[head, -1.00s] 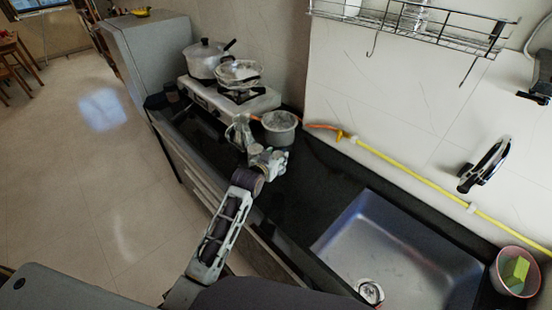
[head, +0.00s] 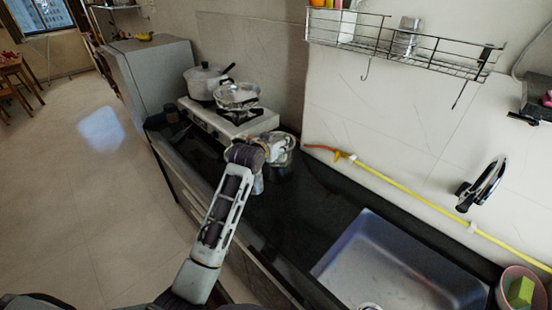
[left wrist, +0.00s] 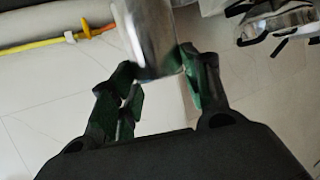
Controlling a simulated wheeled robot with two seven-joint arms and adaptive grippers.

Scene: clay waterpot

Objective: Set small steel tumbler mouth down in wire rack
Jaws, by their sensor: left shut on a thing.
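My left gripper (head: 278,150) is over the counter near the stove, largely hidden behind its own wrist in the head view. In the left wrist view its green-padded fingers (left wrist: 157,68) are shut on a shiny steel tumbler (left wrist: 150,40). The tumbler's far end runs out of the picture, so which way its mouth faces cannot be told. The wire rack (head: 440,58) hangs on the wall at the upper right, well apart from the gripper. My right gripper is not in view.
A steel vessel (head: 406,38) and a white item (head: 347,26) stand in the rack. A stove (head: 250,123) with pots is at the back left. A yellow hose (head: 410,197) runs along the wall above the sink (head: 390,265). Dark counter between is clear.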

